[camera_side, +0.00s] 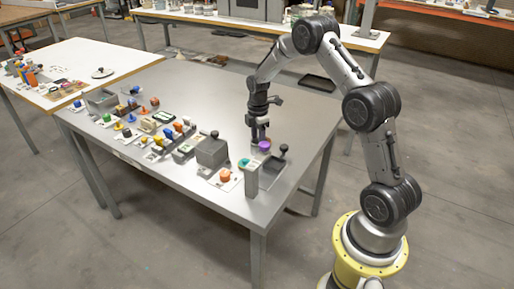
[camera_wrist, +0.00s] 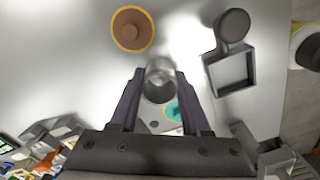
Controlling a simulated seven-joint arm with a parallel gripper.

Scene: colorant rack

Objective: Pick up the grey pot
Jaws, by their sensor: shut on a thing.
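The grey pot (camera_wrist: 160,69) shows in the wrist view as a small round metallic piece between the tips of my gripper (camera_wrist: 160,82). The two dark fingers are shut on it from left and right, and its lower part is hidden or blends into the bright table. In the side view my gripper (camera_side: 260,138) points down low over the right part of the table. There I cannot make out the grey pot; a purple piece (camera_side: 265,145) shows right by the fingers.
In the wrist view a brown round piece with an orange rim (camera_wrist: 132,29) lies ahead left, and a dark square frame with a round knob (camera_wrist: 231,60) ahead right. A teal piece (camera_wrist: 173,111) lies below the fingers.

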